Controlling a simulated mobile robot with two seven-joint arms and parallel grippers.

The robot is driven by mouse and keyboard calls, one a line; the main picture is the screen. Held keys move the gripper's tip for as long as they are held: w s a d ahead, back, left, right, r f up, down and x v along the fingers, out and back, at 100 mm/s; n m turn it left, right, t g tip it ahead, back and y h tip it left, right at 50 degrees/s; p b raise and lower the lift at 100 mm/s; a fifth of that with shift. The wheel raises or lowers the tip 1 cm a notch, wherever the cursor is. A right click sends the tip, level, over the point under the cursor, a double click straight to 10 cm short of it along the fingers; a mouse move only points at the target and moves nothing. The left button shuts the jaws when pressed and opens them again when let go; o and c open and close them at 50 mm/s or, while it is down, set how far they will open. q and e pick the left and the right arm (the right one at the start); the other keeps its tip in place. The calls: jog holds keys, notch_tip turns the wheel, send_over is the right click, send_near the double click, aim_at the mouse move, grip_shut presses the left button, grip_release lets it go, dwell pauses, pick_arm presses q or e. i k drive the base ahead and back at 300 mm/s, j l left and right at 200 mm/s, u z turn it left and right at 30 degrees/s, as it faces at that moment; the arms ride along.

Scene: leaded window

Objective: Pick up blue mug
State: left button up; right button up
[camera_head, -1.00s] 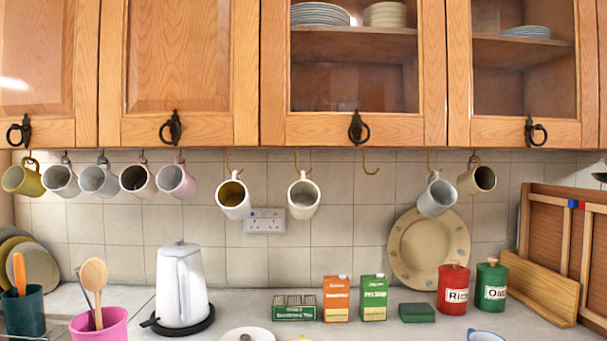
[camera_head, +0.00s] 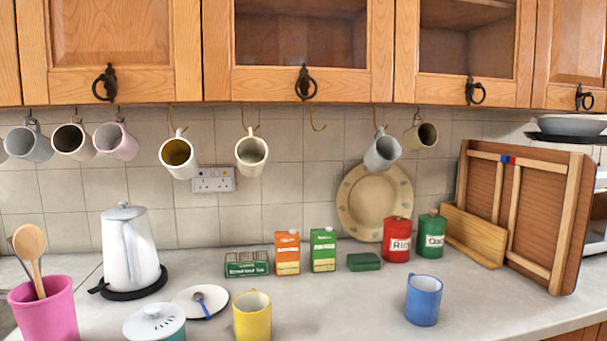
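The blue mug (camera_head: 424,301) stands upright on the light worktop (camera_head: 340,300), right of centre near the front. Its handle is at its left side. Nothing is on top of it or touching it. Neither of my grippers shows in the head view.
A yellow mug (camera_head: 252,316) and a lidded pot (camera_head: 155,324) stand to the left. Behind are a red canister (camera_head: 397,240), a green canister (camera_head: 431,236) and a green box (camera_head: 364,262). A wooden rack (camera_head: 520,205) leans at right. The worktop around the blue mug is clear.

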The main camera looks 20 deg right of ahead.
aim_at(424, 293)
jog(key=z, duration=1.4)
jog(key=l+z, duration=0.6)
